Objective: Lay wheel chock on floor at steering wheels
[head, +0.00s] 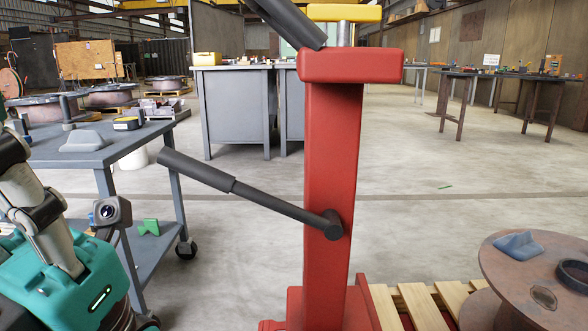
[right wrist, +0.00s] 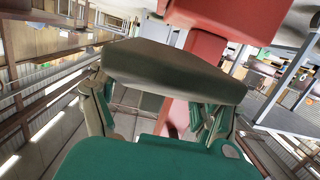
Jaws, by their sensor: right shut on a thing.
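The right wrist view shows a dark grey block with a flat broad face, which looks like the wheel chock (right wrist: 180,70). My right gripper (right wrist: 158,110) is shut on it, one finger at each side. A red upright stands close behind the block. In the head view a red column (head: 333,170) with dark lever handles (head: 250,195) rises in the middle; its foot is cut off below, and no steering wheels show. My left arm (head: 45,215) is at the left edge, with a teal housing; its fingertips cannot be made out. My right gripper is outside the head view.
A grey cart (head: 75,160) at left carries a grey wedge (head: 86,140) and a yellow tape measure (head: 127,123); a green piece (head: 149,227) lies on its lower shelf. Open floor lies behind.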

